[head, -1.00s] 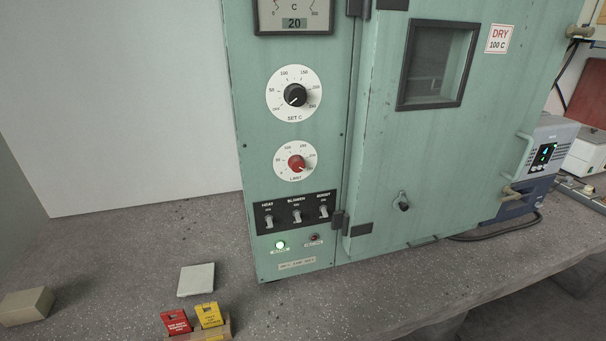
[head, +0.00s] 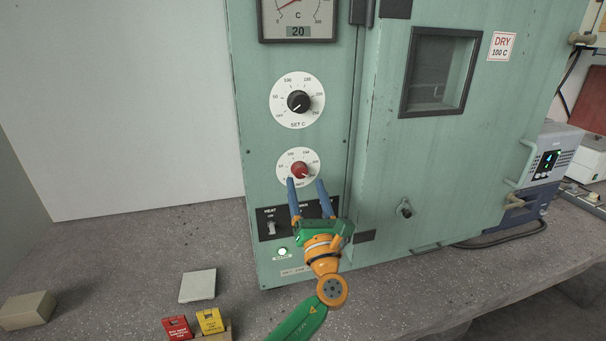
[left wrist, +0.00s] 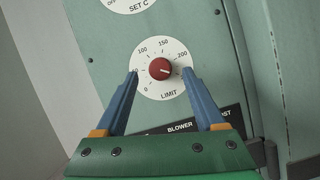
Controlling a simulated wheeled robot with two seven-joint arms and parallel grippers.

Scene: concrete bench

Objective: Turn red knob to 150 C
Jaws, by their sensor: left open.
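The red knob (head: 299,170) sits on a white dial marked LIMIT on the green oven's front panel. It also shows in the left wrist view (left wrist: 159,69), where its pale pointer mark faces right, below the 200 mark. The 250 label there seems hidden behind the right finger. My left gripper (head: 306,182) is open in front of the panel, its blue fingertips at the dial's lower part. In the left wrist view the open fingers (left wrist: 160,74) stand either side of the knob, apart from it. My right gripper is not in view.
A black SET C knob (head: 298,101) is above, under a display reading 20 (head: 298,31). My gripper partly hides the switch row (head: 271,226) below. The oven door (head: 450,150) with its latch is to the right. Red and yellow blocks (head: 193,325) lie on the bench.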

